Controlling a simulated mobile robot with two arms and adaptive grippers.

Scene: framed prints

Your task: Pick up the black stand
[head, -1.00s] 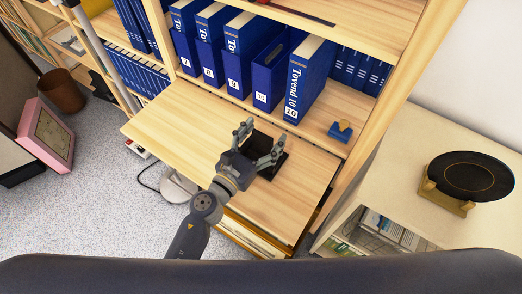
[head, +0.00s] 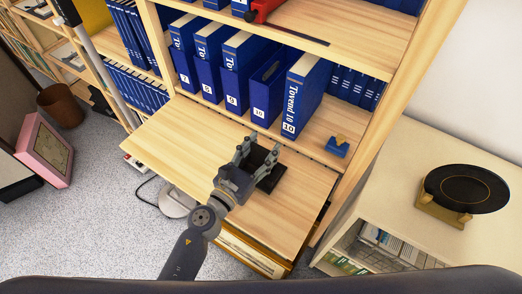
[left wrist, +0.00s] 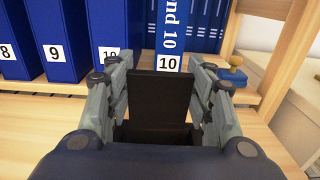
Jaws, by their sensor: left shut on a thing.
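The black stand (head: 269,176) is on the pull-out wooden shelf (head: 190,140) in front of the blue binders. In the left wrist view the stand (left wrist: 160,97) shows as an upright dark back plate between the fingers, with a dark lower part in front of it. My left gripper (head: 264,149) is shut on the stand, with one finger at each side. The fingers and gripper body hide part of the stand in the head view. I cannot tell whether its base is clear of the shelf. My right gripper is not in view.
Several blue binders (head: 302,96) stand behind. A small blue-and-yellow object (head: 337,148) lies right of them. A black disc on a gold stand (head: 466,188) is on the cabinet at right. A pink-framed piece (head: 45,150) is on the floor at left. The shelf's left part is clear.

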